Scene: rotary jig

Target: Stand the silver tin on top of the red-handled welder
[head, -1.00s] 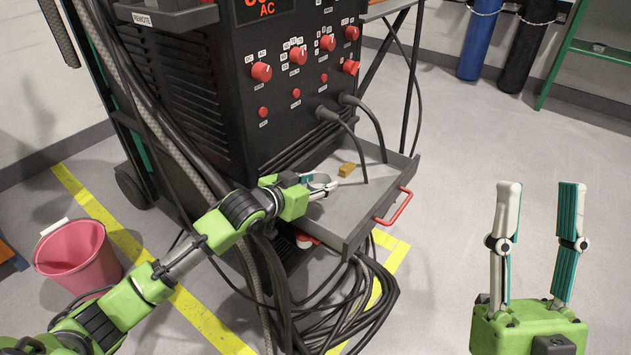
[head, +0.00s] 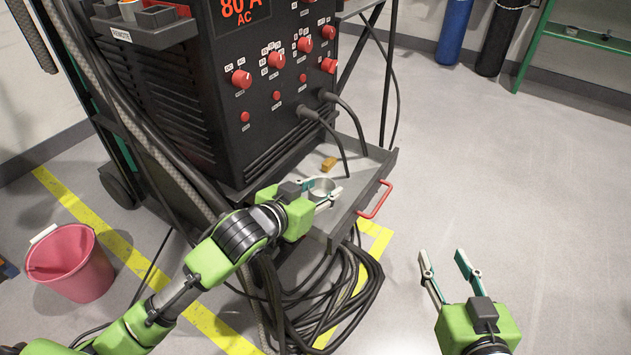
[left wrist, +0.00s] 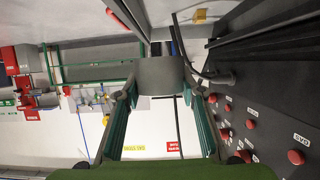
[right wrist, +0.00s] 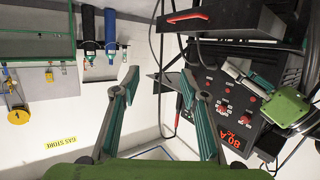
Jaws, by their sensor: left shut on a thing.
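The silver tin (head: 321,186) is a short grey cylinder. My left gripper (head: 326,192) is shut on it, over the tray at the welder's foot. In the left wrist view the tin (left wrist: 160,75) sits between both fingertips. I cannot tell whether it touches the tray. The welder (head: 270,125) is a tall black cabinet with red knobs and a lit "80 A AC" display. A red handle (head: 375,200) is on the front of its tray. My right gripper (head: 446,268) is open and empty, right of the tray.
An ochre block (head: 329,163) lies on the grey tray (head: 352,190). Thick cables run down the welder's left side and from its front into the tray. An open holder (head: 150,25) sits at the welder's upper left. A pink bucket (head: 72,265) stands left. Floor at right is clear.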

